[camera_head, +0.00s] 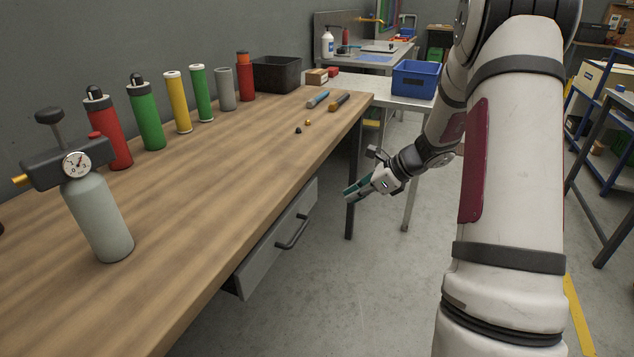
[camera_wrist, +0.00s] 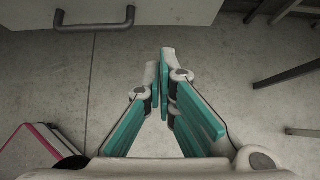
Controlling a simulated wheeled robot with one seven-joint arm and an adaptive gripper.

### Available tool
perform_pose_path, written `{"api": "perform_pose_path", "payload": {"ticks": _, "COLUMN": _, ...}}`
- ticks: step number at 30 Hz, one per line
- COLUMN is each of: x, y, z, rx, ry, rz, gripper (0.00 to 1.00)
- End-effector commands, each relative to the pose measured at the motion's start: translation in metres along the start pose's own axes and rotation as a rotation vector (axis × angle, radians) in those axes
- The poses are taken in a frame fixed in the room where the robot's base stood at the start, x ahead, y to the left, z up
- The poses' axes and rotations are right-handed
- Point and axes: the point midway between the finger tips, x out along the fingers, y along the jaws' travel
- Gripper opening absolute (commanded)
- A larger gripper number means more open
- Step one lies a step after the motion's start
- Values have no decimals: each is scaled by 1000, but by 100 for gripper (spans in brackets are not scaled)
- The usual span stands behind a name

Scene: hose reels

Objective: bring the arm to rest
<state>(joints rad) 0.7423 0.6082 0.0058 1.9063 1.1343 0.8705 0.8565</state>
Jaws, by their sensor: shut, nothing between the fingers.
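My gripper (camera_head: 352,192) hangs at the end of my arm, off the front edge of the wooden workbench and below its top, in the head view. In the wrist view my gripper (camera_wrist: 165,62) has its teal-padded fingers together at the tips, with nothing held. Beneath it is bare concrete floor. The drawer (camera_wrist: 150,10) with a dark handle shows at the top of the wrist view, apart from the fingers. My arm reaches down from the upper right of the head view.
The workbench (camera_head: 190,215) holds a grey pressure cylinder (camera_head: 98,215) with a gauge, several coloured cylinders and a black bin (camera_head: 277,73). The drawer handle (camera_head: 292,232) sticks out below its edge. A blue bin (camera_head: 416,80) stands on a table behind. A blue rack (camera_head: 600,130) is at right.

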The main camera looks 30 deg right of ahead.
Motion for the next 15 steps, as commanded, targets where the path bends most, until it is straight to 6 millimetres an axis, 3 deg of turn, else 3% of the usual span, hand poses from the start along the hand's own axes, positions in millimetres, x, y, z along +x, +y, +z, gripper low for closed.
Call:
{"api": "perform_pose_path", "payload": {"ticks": 5, "x": -1, "y": 1, "z": 0, "rx": -3, "ry": 0, "rz": 1, "gripper": 0}}
{"api": "perform_pose_path", "payload": {"ticks": 8, "x": -4, "y": 9, "z": 11, "rx": -49, "ry": 4, "rz": 15, "gripper": 0}}
{"api": "perform_pose_path", "payload": {"ticks": 11, "x": -12, "y": 34, "z": 36, "rx": -174, "ry": 16, "rz": 57, "gripper": 0}}
{"api": "perform_pose_path", "payload": {"ticks": 15, "x": -33, "y": 94, "z": 78, "rx": -454, "ry": 46, "rz": 149, "gripper": 0}}
